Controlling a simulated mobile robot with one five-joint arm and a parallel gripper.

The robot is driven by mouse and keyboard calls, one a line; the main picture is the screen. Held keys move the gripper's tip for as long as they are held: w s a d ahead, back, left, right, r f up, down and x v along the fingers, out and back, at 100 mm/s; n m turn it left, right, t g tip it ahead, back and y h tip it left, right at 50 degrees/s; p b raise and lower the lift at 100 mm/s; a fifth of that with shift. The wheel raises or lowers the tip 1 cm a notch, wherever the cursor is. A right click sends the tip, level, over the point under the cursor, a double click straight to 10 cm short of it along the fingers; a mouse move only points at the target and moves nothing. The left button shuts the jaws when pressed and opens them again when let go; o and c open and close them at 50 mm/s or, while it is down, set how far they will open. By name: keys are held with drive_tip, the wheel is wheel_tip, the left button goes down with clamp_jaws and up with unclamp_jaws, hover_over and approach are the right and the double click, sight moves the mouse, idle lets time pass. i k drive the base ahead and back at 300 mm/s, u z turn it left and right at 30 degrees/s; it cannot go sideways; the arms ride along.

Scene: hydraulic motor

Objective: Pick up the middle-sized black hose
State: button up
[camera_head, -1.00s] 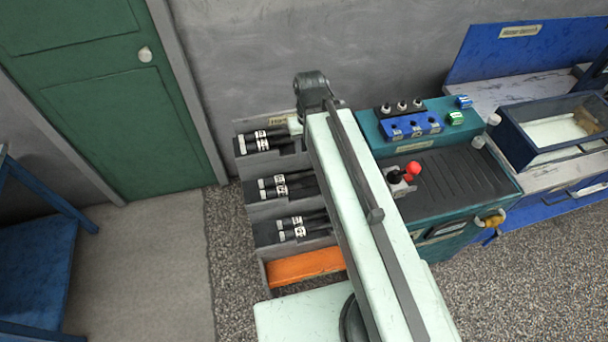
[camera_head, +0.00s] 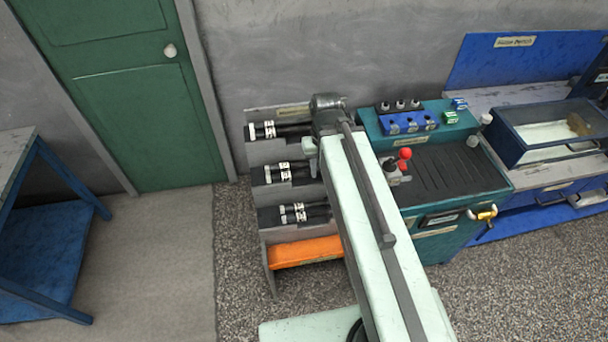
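Black hoses with pale end fittings and white labels lie on a grey stepped rack (camera_head: 262,152) left of my arm. Some lie on the top step (camera_head: 290,131), some on the middle step (camera_head: 296,169) and some on the bottom step (camera_head: 317,210). Their right ends are partly hidden by my arm, so I cannot tell which is middle-sized. My arm reaches forward over the rack's right side, and its far joint is near the rack's top right. The gripper's fingers do not show, and no held hose is visible.
An orange board (camera_head: 303,251) is at the rack's foot. Right of my arm stands a teal bench (camera_head: 452,235) with a red-knobbed lever (camera_head: 405,154). A blue bench (camera_head: 508,68) is further right. A blue table (camera_head: 50,235) stands left, with clear floor between.

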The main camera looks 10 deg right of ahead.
sight(285, 166)
drive_tip(key=u, duration=3.3)
drive_tip(key=k, duration=0.9)
drive_tip(key=z, duration=1.05)
drive_tip(key=i, duration=1)
drive_tip(key=u, duration=0.05)
